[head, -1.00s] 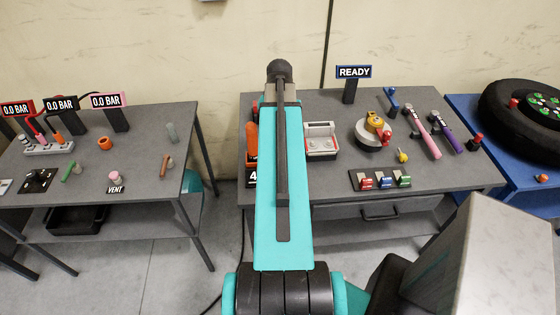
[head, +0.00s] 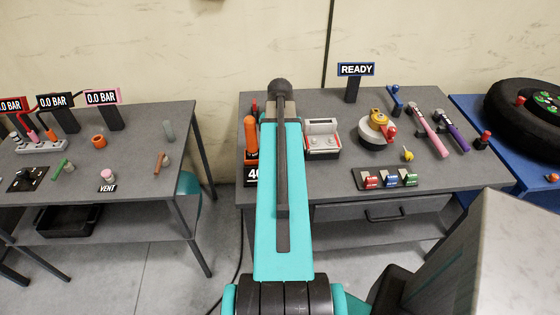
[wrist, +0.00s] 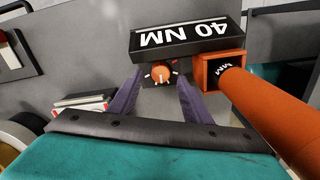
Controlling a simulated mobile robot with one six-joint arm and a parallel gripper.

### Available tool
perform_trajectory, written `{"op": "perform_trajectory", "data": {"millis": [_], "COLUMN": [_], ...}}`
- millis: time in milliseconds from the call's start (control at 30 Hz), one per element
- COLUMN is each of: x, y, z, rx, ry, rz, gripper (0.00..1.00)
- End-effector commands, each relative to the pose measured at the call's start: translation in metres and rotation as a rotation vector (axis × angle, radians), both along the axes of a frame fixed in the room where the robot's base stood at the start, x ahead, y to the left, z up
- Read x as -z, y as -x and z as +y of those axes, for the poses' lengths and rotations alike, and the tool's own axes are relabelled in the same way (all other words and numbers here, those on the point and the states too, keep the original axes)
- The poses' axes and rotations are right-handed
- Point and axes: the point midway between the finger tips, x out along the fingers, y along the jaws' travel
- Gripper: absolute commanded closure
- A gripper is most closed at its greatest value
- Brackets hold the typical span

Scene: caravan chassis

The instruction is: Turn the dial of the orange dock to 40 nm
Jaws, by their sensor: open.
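The dial (wrist: 160,75) is a small orange knob with white marks around it on a dark base, seen in the wrist view. My gripper (wrist: 160,83) is open, with one purple finger on each side of the dial. I cannot tell whether either finger touches it. A black sign (wrist: 188,38) reading "40 NM" stands beside the dial, upside down in this view. The orange dock (wrist: 209,68) is to the right and holds a thick orange handle (wrist: 265,110). In the head view my arm hides the dial and part of the sign (head: 251,175); the orange handle (head: 251,133) shows.
A white-and-red tray device (head: 322,140) is right of my arm on the grey table. A yellow-and-red device (head: 377,128), pink wrench (head: 430,132) and purple wrench (head: 452,131) lie farther right. A "READY" sign (head: 356,69) stands at the back. Another table (head: 135,145) is left, across a gap.

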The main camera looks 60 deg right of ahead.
Motion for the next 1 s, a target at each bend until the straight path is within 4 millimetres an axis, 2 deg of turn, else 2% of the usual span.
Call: {"op": "perform_trajectory", "data": {"millis": [100, 300, 767, 867, 1000], "x": [0.015, 0.027, 0.031, 0.031, 0.031], "y": [0.0, 0.0, 0.001, 0.001, 0.001], "z": [0.0, 0.0, 0.0, 0.0, -0.001], "rx": [0.0, 0.001, 0.002, 0.002, 0.002], "ry": [0.0, -0.001, 0.0, -0.001, 0.0], "rz": [0.0, 0.0, 0.0, 0.0, 0.001], "gripper": [0.56, 0.56, 0.56, 0.69, 0.93]}}
